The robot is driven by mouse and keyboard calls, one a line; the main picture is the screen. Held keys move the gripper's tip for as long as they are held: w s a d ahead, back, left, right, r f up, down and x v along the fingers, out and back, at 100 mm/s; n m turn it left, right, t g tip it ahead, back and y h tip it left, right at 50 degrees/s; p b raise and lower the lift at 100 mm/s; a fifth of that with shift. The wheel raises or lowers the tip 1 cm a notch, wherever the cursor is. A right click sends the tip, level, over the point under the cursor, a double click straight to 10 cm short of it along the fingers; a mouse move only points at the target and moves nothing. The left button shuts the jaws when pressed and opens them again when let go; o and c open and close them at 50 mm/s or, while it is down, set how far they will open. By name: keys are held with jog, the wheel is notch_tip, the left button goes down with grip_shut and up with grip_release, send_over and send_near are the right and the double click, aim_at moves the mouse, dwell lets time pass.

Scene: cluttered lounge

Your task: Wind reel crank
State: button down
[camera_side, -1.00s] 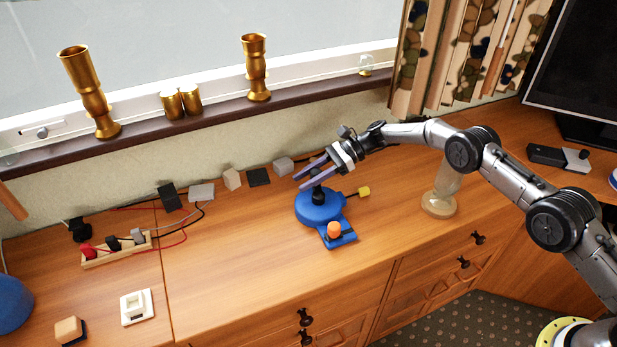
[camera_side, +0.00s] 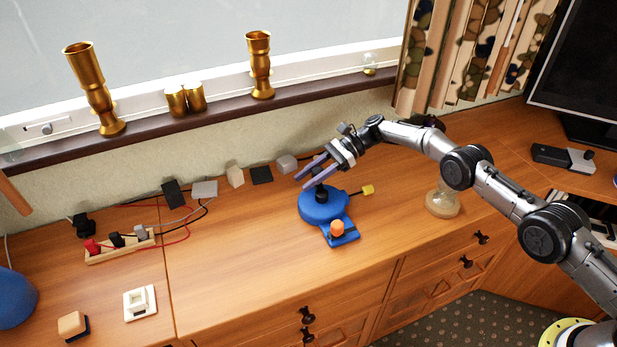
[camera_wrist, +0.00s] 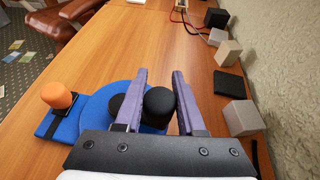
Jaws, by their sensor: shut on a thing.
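The reel is a round blue body (camera_side: 322,208) on the wooden desk, with a flat blue arm toward the front. An orange knob (camera_side: 337,229) stands upright on that arm. In the wrist view the blue disc (camera_wrist: 93,111) lies below my gripper (camera_wrist: 160,74). Its two purple fingers straddle a black knob (camera_wrist: 158,104) and are shut on it. A second dark, round piece (camera_wrist: 118,103) on the disc is partly hidden by the left finger. In the side view my gripper (camera_side: 301,181) reaches over the reel from the right.
Small blocks line the wall behind. A wooden strip with cables (camera_side: 122,247) lies left. A glass-like object with a tan base (camera_side: 442,204) stands right, under my arm.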

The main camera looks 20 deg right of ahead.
jog(key=c, duration=0.5)
grip_release()
jog(key=v, duration=0.7)
jog(key=shift+d, duration=0.25)
